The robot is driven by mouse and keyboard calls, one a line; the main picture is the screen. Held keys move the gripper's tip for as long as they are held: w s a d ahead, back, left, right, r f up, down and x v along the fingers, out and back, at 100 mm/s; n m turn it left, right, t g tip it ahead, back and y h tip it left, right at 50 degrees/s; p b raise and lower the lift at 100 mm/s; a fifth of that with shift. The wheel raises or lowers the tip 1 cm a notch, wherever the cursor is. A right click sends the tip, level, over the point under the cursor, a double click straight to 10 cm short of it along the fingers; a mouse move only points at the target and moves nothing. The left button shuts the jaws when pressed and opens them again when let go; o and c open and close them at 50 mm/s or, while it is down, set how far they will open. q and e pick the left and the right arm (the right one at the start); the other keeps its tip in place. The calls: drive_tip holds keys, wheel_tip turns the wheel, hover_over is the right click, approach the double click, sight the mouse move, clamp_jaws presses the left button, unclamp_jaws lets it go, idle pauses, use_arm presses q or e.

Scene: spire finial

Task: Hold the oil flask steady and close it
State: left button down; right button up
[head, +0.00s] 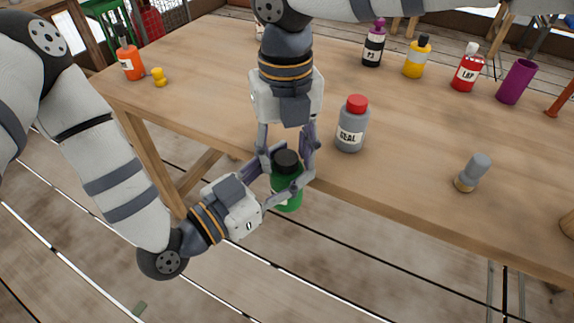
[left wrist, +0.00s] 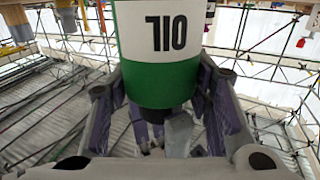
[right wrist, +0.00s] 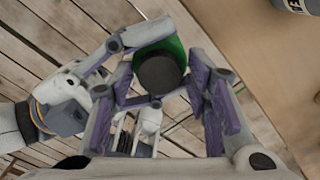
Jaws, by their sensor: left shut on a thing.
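The green oil flask (head: 290,200) is upright just off the table's front edge, with a black cap (head: 286,161) on top. My left gripper (head: 292,173) is shut on the flask. In the left wrist view the flask (left wrist: 168,82) appears upside down, with its white label band. My right gripper (head: 288,158) points down from above, its fingers open on both sides of the cap. In the right wrist view the cap (right wrist: 158,72) lies between the purple finger pads, with some green showing behind. I cannot tell how tightly the cap sits.
A grey SEAL bottle (head: 351,132) with a red cap stands on the wooden table (head: 410,165) just right of the grippers. A grey-topped stopper (head: 472,173) lies farther right. Several bottles line the back. An orange bottle (head: 130,62) and yellow knob (head: 158,77) stand at left.

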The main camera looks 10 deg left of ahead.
clamp_jaws()
drive_tip(key=shift+o, duration=2)
unclamp_jaws()
drive_tip(key=shift+r, duration=0.1)
drive_tip(key=shift+r, duration=2.2)
drive_tip(key=shift+c, duration=0.3)
wheel_tip(320, 180, up, 4)
drive_tip(key=shift+f, duration=0.25)
